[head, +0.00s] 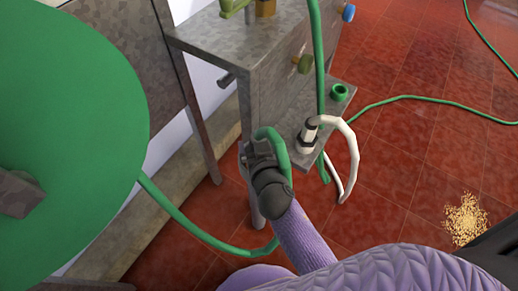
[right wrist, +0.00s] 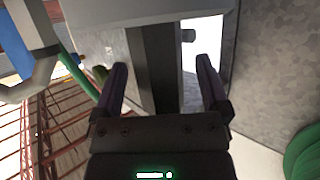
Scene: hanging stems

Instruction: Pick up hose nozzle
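I cannot single out the hose nozzle with certainty. A white fitting with dark bands (head: 307,137) stands on the low grey shelf, with a white hose curving from it. A green hose (head: 205,236) runs from the big green disc at left, and a green bend (head: 274,138) shows right beside my right gripper (head: 260,153). In the right wrist view my right gripper (right wrist: 163,78) is open, with nothing held between its fingers; a grey post is seen beyond them. I cannot tell whether it touches the green bend. My left gripper is not in view.
A grey metal bench (head: 232,48) with valve knobs stands just beyond my right gripper. The large green disc (head: 70,130) fills the left. A green ring (head: 339,92) sits on the low shelf. Yellow grains (head: 465,219) lie on the red tiled floor, which is mostly clear at right.

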